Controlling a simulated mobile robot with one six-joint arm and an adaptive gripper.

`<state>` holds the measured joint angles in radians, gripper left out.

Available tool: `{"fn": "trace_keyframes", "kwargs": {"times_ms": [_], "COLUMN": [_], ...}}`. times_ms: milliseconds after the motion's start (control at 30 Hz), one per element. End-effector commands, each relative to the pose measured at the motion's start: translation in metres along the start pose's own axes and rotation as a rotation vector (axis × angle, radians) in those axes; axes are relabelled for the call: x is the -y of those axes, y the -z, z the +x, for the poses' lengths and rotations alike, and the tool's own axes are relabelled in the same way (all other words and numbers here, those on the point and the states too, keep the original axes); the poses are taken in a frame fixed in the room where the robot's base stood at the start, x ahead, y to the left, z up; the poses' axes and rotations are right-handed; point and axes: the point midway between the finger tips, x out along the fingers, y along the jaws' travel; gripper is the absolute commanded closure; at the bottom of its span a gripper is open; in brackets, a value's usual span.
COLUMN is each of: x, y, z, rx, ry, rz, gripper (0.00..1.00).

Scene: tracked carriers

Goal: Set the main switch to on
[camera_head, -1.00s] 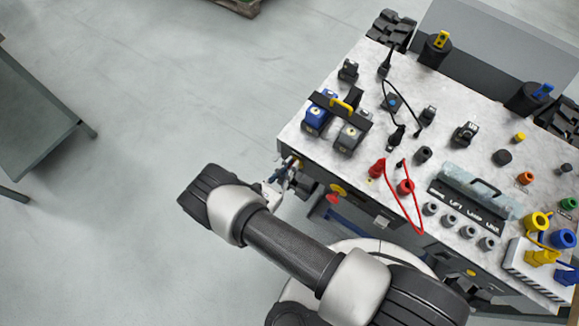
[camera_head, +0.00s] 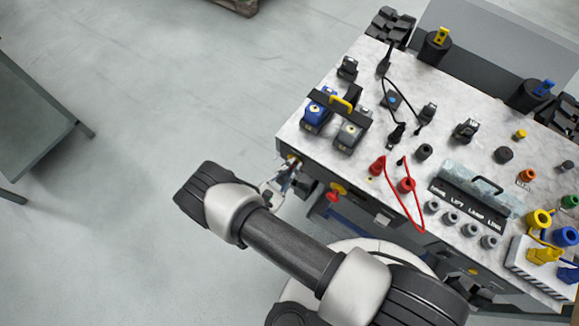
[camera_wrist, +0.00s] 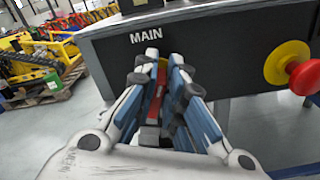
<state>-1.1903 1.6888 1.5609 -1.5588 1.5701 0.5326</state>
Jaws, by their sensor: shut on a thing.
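The main switch is on the dark front panel of the carrier, just below the white MAIN label (camera_wrist: 145,36). Its red handle (camera_wrist: 156,92) shows between my fingers in the wrist view, with a bit of yellow behind it. My gripper (camera_wrist: 163,62) is shut on the handle, fingers on either side. In the head view my gripper (camera_head: 287,172) is at the carrier's near left corner. The fingers and wrist hide much of the switch, so its exact setting cannot be told.
A red knob on a yellow base (camera_wrist: 290,68) sticks out of the panel to the right. The carrier's top (camera_head: 315,147) holds several plugs, sockets and cables, including a red cable (camera_head: 415,212) near the front edge. Open floor lies to the left.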

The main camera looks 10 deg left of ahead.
Motion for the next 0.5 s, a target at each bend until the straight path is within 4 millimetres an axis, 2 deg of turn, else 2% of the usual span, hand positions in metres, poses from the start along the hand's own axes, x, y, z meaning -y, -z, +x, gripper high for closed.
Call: {"fn": "trace_keyframes", "kwargs": {"times_ms": [500], "x": [0.0092], "y": [0.0032], "z": [-0.0001], "rx": [-0.001], "ry": [0.001], "rz": [0.49], "gripper": [1.0]}}
